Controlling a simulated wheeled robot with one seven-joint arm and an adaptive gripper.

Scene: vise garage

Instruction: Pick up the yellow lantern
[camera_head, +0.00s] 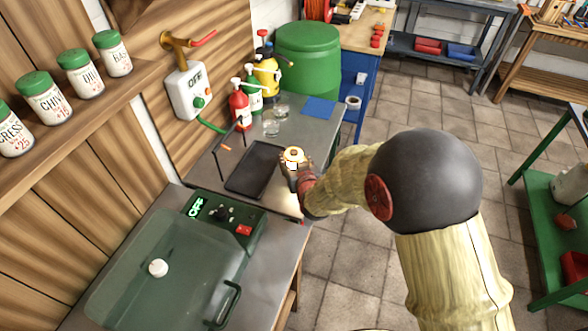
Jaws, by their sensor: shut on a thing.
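The yellow lantern (293,156) shows as a small pale-yellow, glowing top at the right edge of the grey metal bench, just right of the black tray. My gripper (297,175) is shut on the lantern, with my arm reaching in from the right. The fingers and the lantern's lower part are mostly hidden, so I cannot tell whether its base touches the bench.
The black tray (256,169) lies left of the lantern. Glasses (271,126), red (240,107) and yellow (266,75) spray bottles and a blue sheet (319,108) stand or lie behind. A clear-lidded green machine (170,265) is in front.

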